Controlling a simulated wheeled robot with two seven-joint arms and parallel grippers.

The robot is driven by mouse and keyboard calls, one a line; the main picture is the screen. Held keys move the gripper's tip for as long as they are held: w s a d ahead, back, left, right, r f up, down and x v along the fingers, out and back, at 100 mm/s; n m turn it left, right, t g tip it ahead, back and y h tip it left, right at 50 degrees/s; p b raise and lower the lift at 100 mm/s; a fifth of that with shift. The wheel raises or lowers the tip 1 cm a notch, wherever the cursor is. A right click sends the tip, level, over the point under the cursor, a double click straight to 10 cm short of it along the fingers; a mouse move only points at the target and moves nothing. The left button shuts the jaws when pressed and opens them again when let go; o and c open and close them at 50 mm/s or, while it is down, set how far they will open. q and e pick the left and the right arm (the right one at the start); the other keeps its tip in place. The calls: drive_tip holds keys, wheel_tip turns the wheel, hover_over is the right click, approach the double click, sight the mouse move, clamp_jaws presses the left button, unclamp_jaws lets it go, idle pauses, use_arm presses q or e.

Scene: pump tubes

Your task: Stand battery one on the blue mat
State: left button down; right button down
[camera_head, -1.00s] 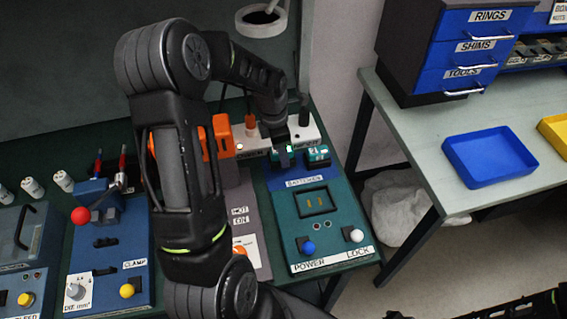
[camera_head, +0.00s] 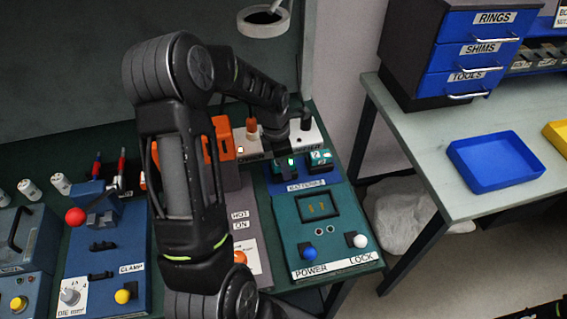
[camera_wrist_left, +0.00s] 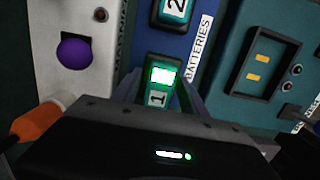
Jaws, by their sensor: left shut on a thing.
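Battery one (camera_wrist_left: 160,90), a teal block with a "1" label and a lit green window, is between the fingers of my left gripper (camera_wrist_left: 155,95) in the left wrist view. The gripper is shut on it. In the head view my left gripper (camera_head: 285,157) is over the left part of the blue mat (camera_head: 308,181), labelled BATTERIES, and mostly hides battery one. I cannot tell whether its base touches the mat. Battery two (camera_head: 321,160), also teal, is on the mat just to the right; it also shows in the wrist view (camera_wrist_left: 174,10). My right gripper is not in view.
A teal panel (camera_head: 340,238) with POWER and LOCK knobs lies in front of the mat. The side table (camera_head: 425,150) holds a blue tray (camera_head: 494,163) and drawers.

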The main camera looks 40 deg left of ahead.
use_arm(q)
drive_tip(key=c, duration=0.6)
unclamp_jaws()
drive_tip(key=shift+f, duration=0.15)
drive_tip(key=r+p, duration=0.1)
drive_tip(key=r, duration=0.1)
drive_tip(key=r+p, duration=0.2)
drive_tip(key=r, duration=0.1)
drive_tip(key=r+p, duration=0.2)
drive_tip(key=shift+s+a+r, duration=0.25)
drive_tip(key=shift+s+r, duration=0.05)
drive_tip(key=shift+r, duration=0.05)
drive_tip(key=shift+s+a+r, duration=0.1)
drive_tip(key=shift+s+r, duration=0.05)
drive_tip(key=shift+r, duration=1)
drive_tip(key=shift+s+a+r, duration=0.1)
drive_tip(key=shift+s+r, duration=0.05)
drive_tip(key=shift+r, duration=1)
